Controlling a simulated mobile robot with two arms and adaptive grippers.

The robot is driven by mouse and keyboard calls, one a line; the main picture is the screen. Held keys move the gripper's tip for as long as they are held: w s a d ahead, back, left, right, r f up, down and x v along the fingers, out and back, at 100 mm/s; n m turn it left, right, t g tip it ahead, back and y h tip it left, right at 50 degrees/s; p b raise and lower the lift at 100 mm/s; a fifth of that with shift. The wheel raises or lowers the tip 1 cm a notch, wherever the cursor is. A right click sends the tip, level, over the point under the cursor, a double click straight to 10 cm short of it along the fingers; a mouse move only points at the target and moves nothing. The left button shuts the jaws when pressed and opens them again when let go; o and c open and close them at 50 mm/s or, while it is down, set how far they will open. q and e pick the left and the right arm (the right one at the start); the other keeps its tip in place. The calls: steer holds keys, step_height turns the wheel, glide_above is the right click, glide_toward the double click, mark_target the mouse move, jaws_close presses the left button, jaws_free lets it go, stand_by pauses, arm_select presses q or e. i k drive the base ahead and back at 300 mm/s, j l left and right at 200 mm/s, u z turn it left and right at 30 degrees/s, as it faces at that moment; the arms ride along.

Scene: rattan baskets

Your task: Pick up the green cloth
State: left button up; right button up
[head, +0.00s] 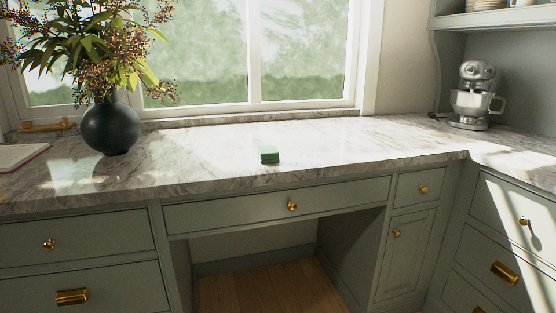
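The green cloth (270,155) is a small, folded block lying on the marble countertop (340,140). It is near the middle of the head view, a little back from the counter's front edge. Nothing covers it and nothing touches it except the counter. Neither my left gripper nor my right gripper shows in the head view.
A dark round vase (110,127) with leafy branches stands to the left of the cloth. An open book (20,156) lies at the far left. A silver stand mixer (474,97) stands at the back right. The counter around the cloth is clear. Drawers with brass knobs (292,207) are below.

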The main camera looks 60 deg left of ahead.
mark_target(266, 154)
steer(key=u, duration=1.85)
